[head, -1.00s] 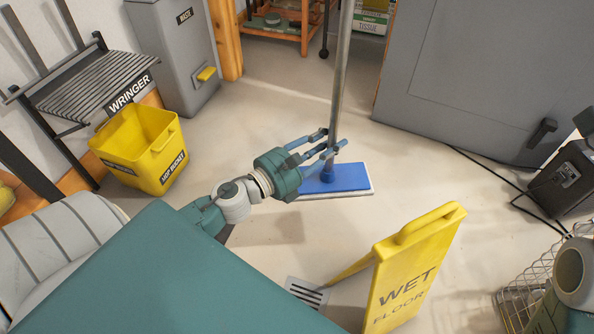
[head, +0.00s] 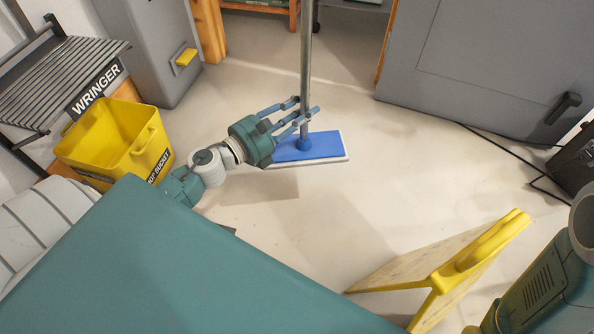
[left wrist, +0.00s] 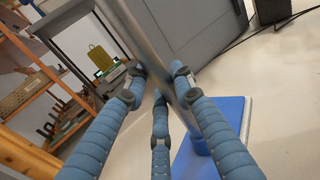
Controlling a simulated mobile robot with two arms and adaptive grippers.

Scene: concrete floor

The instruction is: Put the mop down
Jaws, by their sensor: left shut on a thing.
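The mop has a grey metal pole (head: 306,50) and a flat blue head with a pale pad (head: 322,148). In the head view the pole stands about upright and the mop head is low, at or just above the floor; I cannot tell if it touches. My left gripper (head: 304,112) is shut on the pole just above the mop head. In the left wrist view its fingers (left wrist: 158,88) close around the pole (left wrist: 180,75), and the blue head (left wrist: 212,150) shows below. My right gripper is not in view; only part of my right arm shows at the lower right.
A yellow wet floor sign (head: 460,262) stands at the lower right. A yellow mop bucket (head: 120,140) and a wringer rack (head: 70,75) are at the left. Grey cabinets (head: 490,65) stand behind. Black cables (head: 510,142) lie at the right. The middle floor is clear.

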